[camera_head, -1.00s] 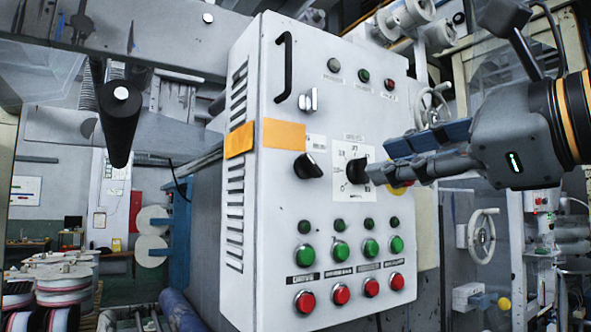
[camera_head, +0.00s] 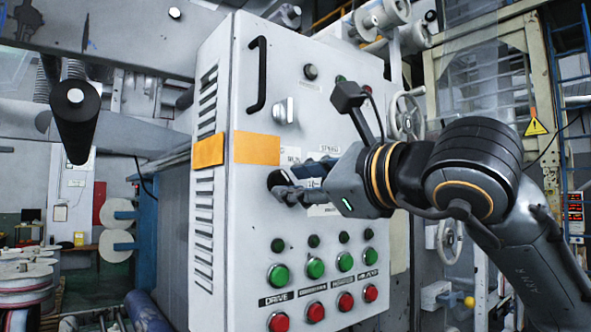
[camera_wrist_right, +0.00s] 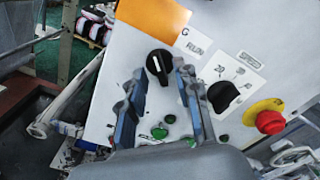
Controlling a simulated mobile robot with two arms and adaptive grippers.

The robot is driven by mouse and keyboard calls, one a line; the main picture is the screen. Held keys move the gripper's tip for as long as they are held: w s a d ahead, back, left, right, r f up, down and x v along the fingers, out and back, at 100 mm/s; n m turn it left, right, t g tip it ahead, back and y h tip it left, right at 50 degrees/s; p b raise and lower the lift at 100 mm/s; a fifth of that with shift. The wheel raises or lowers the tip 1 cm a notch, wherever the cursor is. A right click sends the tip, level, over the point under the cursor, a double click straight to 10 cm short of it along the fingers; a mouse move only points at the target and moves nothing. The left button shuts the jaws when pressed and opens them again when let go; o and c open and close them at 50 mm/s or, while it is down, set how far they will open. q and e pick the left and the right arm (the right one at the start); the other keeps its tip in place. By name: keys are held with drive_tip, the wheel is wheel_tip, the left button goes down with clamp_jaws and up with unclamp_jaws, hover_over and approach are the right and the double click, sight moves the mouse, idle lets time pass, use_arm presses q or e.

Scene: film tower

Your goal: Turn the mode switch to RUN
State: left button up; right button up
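The mode switch is a black round knob with a white pointer line, on the front of the white control cabinet (camera_head: 232,100). In the right wrist view the mode switch (camera_wrist_right: 158,64) lies between the fingertips of my right gripper (camera_wrist_right: 159,80). The fingers are spread apart, and I see a gap on both sides of the knob. A small label (camera_wrist_right: 197,42) next to the knob is too blurred to read surely. In the head view my right gripper (camera_head: 282,184) reaches the knob from the right and partly covers it. My left gripper is not in view.
A black speed dial (camera_wrist_right: 223,96) sits beside the right finger, with a red emergency button (camera_wrist_right: 269,122) on a yellow ring further right. Green buttons (camera_head: 315,268) and red buttons (camera_head: 316,312) fill rows below. A black handle (camera_head: 258,75) stands out at the upper left.

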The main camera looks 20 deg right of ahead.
drive_tip(key=shift+w+a, duration=0.1)
drive_tip(key=shift+w, duration=0.25)
drive_tip(key=shift+c, duration=0.2)
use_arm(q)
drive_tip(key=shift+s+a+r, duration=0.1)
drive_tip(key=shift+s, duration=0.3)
use_arm(e)
clamp_jaws()
